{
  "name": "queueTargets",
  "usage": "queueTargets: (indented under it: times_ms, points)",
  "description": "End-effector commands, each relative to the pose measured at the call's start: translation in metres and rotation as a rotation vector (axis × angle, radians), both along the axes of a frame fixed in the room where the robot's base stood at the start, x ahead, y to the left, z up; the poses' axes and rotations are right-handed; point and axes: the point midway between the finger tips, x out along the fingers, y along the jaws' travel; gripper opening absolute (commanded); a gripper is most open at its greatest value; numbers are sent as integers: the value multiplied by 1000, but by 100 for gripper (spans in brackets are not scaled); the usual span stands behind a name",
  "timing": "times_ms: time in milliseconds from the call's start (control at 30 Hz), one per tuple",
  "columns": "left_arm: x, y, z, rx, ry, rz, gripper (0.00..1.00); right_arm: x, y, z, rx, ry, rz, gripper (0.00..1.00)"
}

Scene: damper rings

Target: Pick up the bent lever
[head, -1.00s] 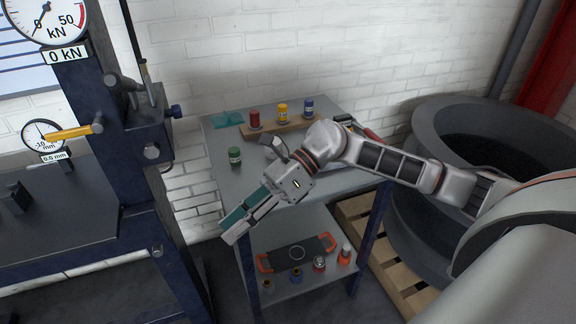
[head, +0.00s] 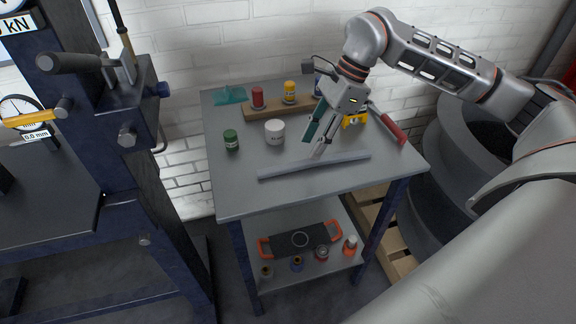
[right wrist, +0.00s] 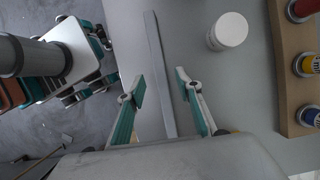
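A long, slim grey bar (head: 315,166), which I take to be the bent lever, lies flat along the front part of the table top. A bend in it is hard to make out. In the right wrist view the bar (right wrist: 160,75) runs lengthwise between the two fingers. My right gripper (head: 314,147) points down at the bar from behind it in the head view. It is open and empty, with one teal-padded finger to each side of the bar in the wrist view (right wrist: 161,86). Contact with the bar cannot be told. My left gripper is out of view.
A white tub (head: 274,132) and a green jar (head: 231,140) stand left of the gripper. A wooden rack (head: 270,112) holds coloured jars behind. A red-handled tool (head: 388,125) lies to the right. A blue press frame (head: 130,150) stands left of the table.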

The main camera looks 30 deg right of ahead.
Motion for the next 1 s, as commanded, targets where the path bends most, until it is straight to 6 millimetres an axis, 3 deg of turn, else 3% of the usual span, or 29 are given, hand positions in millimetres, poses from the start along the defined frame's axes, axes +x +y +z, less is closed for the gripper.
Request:
queueTargets:
  times_ms: [500,733,867,1000]
  points:
    - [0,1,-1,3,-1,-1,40,5,27,-51,2,1,2,35]
    - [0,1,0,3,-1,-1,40,6,27,-51,2,-1,0,35]
    - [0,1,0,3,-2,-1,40,6,27,-51,2,-1,0,1]
    - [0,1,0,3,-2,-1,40,6,27,-50,3,-4,0,0]
